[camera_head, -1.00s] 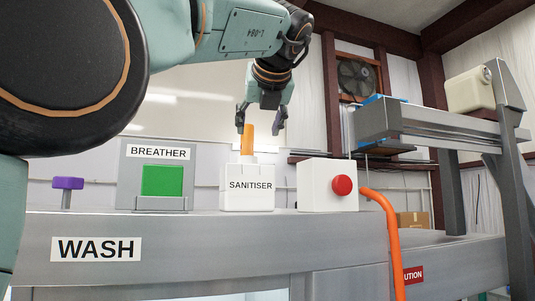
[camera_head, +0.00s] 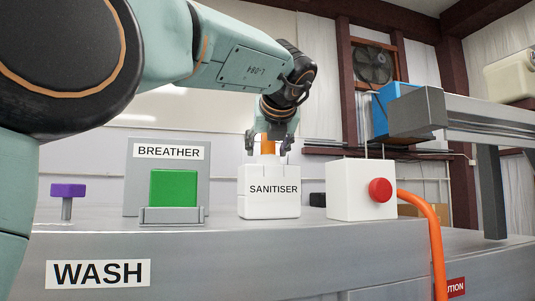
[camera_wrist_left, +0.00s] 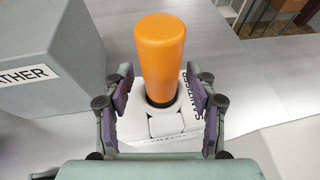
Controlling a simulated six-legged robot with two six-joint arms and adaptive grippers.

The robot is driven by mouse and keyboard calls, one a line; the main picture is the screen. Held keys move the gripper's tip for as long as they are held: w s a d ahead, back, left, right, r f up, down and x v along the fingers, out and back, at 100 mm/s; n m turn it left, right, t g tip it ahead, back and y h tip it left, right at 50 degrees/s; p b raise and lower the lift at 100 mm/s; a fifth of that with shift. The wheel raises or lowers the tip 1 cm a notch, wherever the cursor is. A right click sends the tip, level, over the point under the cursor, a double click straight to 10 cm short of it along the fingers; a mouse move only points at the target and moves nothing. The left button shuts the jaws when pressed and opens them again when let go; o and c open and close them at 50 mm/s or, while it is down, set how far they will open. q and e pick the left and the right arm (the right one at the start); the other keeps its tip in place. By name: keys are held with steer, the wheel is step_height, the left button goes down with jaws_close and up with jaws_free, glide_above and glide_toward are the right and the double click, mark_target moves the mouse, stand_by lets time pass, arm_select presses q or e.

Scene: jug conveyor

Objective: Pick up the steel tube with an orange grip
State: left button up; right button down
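The orange grip (camera_head: 267,146) of the tube stands upright in the white SANITISER holder (camera_head: 268,205). The steel part is not visible. My left gripper (camera_head: 267,149) points down over the holder, with a finger on each side of the orange grip. In the left wrist view the orange grip (camera_wrist_left: 160,60) rises between and beyond the open fingers (camera_wrist_left: 160,95), with a gap on both sides. My right gripper is not in view.
A BREATHER stand with a green block (camera_head: 174,188) is left of the holder, and a purple knob (camera_head: 68,190) is farther left.

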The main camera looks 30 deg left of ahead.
arm_select(q)
steer(key=shift+c, duration=0.7)
steer(key=shift+w+a+f, duration=0.15)
steer(key=shift+w+f, duration=0.1)
steer(key=shift+w, duration=0.1)
steer(key=c, duration=0.4)
steer(key=shift+s, duration=0.2)
jaws_close()
steer(key=shift+r, duration=0.1)
